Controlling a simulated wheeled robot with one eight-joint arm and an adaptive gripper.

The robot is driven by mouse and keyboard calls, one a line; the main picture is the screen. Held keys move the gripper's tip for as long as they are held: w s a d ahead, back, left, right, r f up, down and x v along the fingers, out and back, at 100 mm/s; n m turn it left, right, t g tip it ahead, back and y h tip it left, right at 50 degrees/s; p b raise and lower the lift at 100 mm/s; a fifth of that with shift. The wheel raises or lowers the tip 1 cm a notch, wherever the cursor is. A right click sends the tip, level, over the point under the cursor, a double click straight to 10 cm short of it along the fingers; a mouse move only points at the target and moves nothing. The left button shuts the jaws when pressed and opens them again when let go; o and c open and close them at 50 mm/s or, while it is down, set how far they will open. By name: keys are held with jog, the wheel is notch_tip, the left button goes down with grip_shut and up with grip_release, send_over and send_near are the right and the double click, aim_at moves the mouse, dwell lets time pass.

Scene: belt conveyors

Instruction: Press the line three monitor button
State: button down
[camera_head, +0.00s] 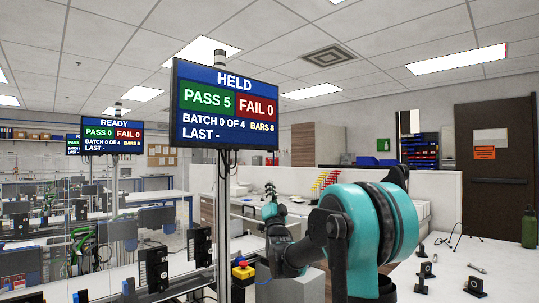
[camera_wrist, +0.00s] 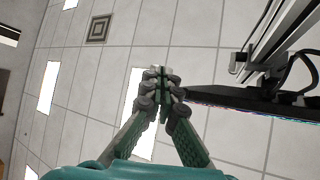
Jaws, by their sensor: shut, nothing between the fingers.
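The nearest monitor (camera_head: 226,105) hangs on a post and reads HELD, PASS 5, FAIL 0, BATCH 0 OF 4. Further monitors stand behind it at left, one reading READY (camera_head: 112,135). No label shows which is line three, and I make out no button on the monitors. My gripper (camera_head: 270,188) is shut and empty, pointing up, to the right of the near monitor's post and lower than its screen in the picture. In the wrist view my gripper (camera_wrist: 160,75) has its fingertips together, with the dark edge of a monitor (camera_wrist: 255,103) close at right.
A yellow box with a red button (camera_head: 243,269) sits low beside the near post (camera_head: 222,200). A white bench (camera_head: 440,280) with small black parts and a green bottle (camera_head: 528,228) is at right. Conveyors and dark devices (camera_head: 152,268) fill the left.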

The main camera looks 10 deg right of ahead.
dwell(0.3)
notch_tip(320, 180, up, 9)
dwell(0.7)
jog(key=shift+r, duration=0.1)
dwell(1.3)
jog(key=shift+r, duration=0.25)
jog(key=shift+r, duration=0.35)
dwell(0.7)
jog(key=shift+f, duration=0.8)
jog(key=shift+f, duration=2.5)
